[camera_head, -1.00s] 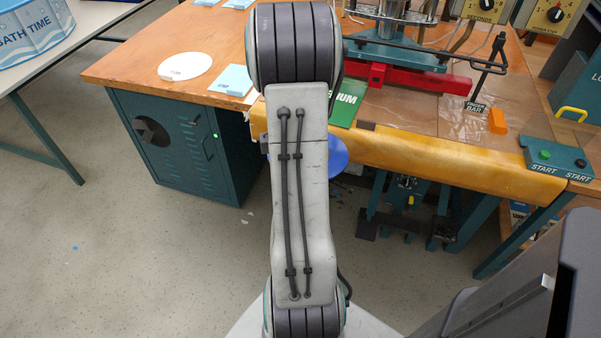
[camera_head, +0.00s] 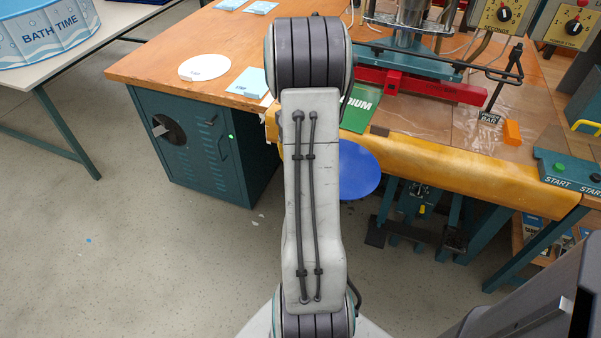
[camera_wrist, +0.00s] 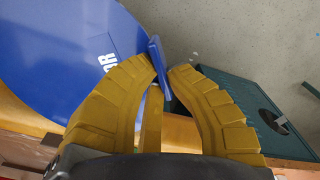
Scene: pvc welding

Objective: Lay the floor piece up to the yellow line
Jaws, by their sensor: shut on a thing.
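The floor piece (camera_wrist: 60,50) is a large flat blue sheet with a rounded edge and white lettering, partly cut off in the wrist view. In the head view its blue round part (camera_head: 358,172) shows right of my arm, in front of the bench's yellow-brown front edge. My gripper (camera_wrist: 165,72) has two yellow ribbed fingers, shut on a narrow blue upright part (camera_wrist: 158,58) at the floor piece's edge. My arm hides the gripper in the head view. I cannot make out a separate yellow line.
The wooden bench (camera_head: 160,60) carries a white disc (camera_head: 204,67), light-blue pieces and a green sheet (camera_head: 361,108). The welding press has a red bar (camera_head: 420,85). An orange block (camera_head: 512,133) and start-button box (camera_head: 570,170) are at right. A teal cabinet (camera_head: 200,150) stands below.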

